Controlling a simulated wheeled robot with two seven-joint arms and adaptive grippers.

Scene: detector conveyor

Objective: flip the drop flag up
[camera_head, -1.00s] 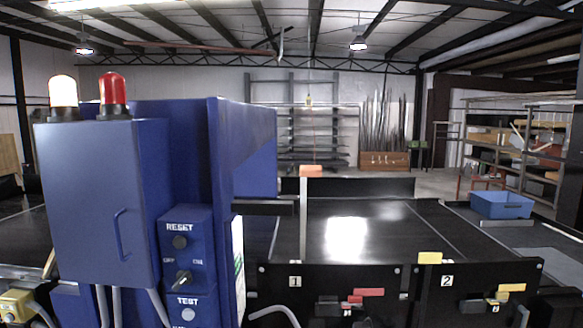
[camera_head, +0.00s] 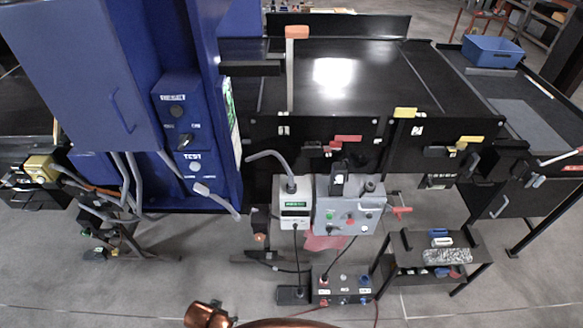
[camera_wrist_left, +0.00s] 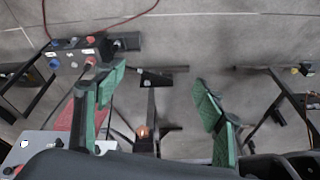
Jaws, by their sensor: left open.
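I cannot tell for certain which part is the drop flag. A red tab (camera_head: 346,139) sits on the front panel marked 1. A yellow tab (camera_head: 405,113) stands on the panel's top edge, and another yellow tab (camera_head: 469,140) sits at panel 2. My left gripper (camera_wrist_left: 160,98) shows in the left wrist view, its green-padded fingers wide apart and empty above the floor. My right gripper is in neither view.
A blue cabinet (camera_head: 85,75) stands left of the black conveyor (camera_head: 375,75). In front are a grey control box (camera_head: 349,207), a floor switch box (camera_head: 342,284) and a small black stand (camera_head: 410,242). A blue bin (camera_head: 492,50) sits far right.

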